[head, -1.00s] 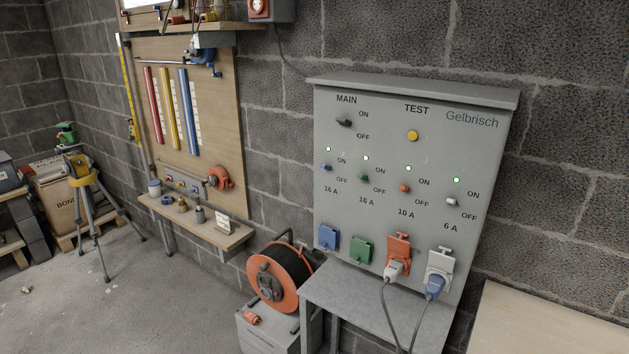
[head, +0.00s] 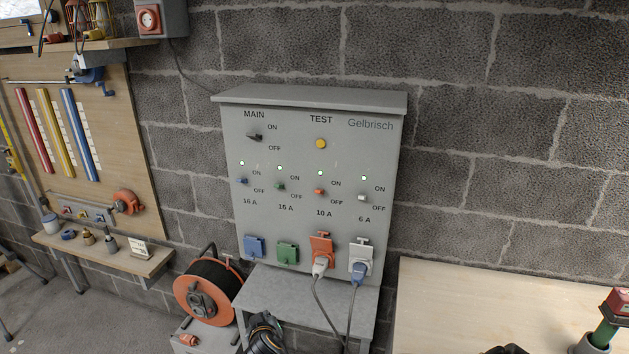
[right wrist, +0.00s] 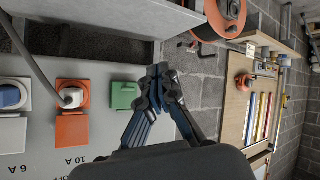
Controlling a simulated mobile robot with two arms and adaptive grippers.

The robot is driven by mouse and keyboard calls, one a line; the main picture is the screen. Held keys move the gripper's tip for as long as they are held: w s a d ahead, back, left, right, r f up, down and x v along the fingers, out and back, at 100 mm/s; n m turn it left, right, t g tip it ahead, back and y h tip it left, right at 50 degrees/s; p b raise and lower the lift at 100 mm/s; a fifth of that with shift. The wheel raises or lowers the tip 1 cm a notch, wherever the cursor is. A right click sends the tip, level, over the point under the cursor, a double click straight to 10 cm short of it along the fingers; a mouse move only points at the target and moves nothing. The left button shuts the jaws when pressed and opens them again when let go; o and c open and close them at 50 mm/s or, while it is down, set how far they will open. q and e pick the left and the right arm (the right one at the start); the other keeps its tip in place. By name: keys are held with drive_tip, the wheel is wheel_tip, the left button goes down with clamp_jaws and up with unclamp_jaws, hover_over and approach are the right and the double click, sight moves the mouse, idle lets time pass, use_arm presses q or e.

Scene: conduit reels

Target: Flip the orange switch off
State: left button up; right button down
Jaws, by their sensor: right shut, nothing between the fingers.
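The orange switch (head: 320,191) is a small lever on the grey Gelbrisch panel (head: 385,150), above the 10 A label and beside its ON and OFF marks. The green lamp above it is lit; the lever's tilt is too small to read. The orange switch is outside that view.
The orange socket (head: 321,248) and white socket (head: 361,250) hold plugs with hanging cables. A small grey table (head: 285,290) stands under the panel, with an orange cable reel (head: 190,300) to its left. A wooden bench (head: 450,300) is at right. The panel front around the switches is clear.

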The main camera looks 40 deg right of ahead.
drive_tip(key=s+d+r+m+h+p, duration=0.1)
drive_tip(key=d+r+m+h, duration=0.1)
drive_tip(key=r, duration=0.9)
drive_tip(key=s+d+r+m+g+h+p, duration=0.1)
drive_tip(key=d+r+m+h, duration=0.2)
drive_tip(key=d+r, duration=0.3)
drive_tip(key=s+d+r+m+h, duration=0.1)
drive_tip(key=d+r+m, duration=0.3)
drive_tip(key=r, duration=1.2)
drive_tip(key=shift+s+d+m+g+h+p, duration=0.3)
drive_tip(key=shift+g+h+p, duration=0.1)
drive_tip(key=shift+h, duration=0.4)
